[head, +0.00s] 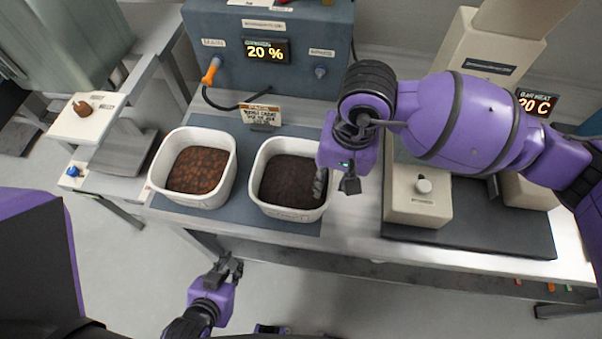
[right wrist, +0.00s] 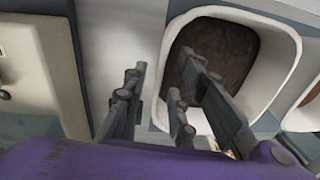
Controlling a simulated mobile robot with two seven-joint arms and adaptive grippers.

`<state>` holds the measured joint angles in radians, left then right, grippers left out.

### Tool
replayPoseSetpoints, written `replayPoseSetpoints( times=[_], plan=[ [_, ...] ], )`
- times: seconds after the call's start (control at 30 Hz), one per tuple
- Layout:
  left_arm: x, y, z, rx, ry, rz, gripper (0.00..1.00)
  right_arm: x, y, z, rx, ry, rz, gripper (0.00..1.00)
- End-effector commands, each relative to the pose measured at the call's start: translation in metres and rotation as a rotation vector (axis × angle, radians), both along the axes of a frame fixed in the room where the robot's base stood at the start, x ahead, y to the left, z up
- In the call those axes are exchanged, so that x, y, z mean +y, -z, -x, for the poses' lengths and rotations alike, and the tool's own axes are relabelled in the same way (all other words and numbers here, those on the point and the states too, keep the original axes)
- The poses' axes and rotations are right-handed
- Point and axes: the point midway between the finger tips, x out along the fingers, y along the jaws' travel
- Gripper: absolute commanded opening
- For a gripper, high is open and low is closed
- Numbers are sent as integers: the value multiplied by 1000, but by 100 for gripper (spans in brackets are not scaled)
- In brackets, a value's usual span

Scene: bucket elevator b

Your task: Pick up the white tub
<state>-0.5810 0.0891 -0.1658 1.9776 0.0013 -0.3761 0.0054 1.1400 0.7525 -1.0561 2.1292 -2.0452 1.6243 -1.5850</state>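Two white tubs stand on the blue-grey mat. The left tub (head: 225,185) holds reddish-brown beans; the right tub (head: 308,214) holds dark brown, finer contents. My right gripper (head: 335,184) points down at the right tub's right rim. In the right wrist view that tub (right wrist: 289,45) shows with my open right gripper (right wrist: 165,85) across its rim. One finger is outside the wall and others are over the inside. Contact with the wall cannot be told. My left gripper (head: 229,267) is low in front of the table, empty, fingers apart, away from both tubs.
A blue-grey box with a 20 % display (head: 266,51) stands behind the tubs. A small sign (head: 261,115) stands between them at the back. A beige machine (head: 418,197) on a dark base is close to the right of my right gripper. A scale-like stand (head: 85,118) is at left.

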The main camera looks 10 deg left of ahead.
Motion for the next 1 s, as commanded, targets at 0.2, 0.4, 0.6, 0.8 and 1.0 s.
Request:
replayPoseSetpoints(
  times=[0.2,0.4,0.6,0.8,1.0],
  plan=[
    [-8,0,2,4,-2,14,18,2,19,0,0,0,-2,25],
    [-7,2,4,9,-4,14,18,2,20,0,-1,0,-2,25],
    [-5,2,3,8,-6,11,18,2,20,0,0,1,-1,0],
    [-3,2,3,7,-6,7,18,2,19,0,0,1,-1,0],
    [-2,1,3,6,-5,5,18,3,19,-1,-1,1,-3,0]
  ],
)
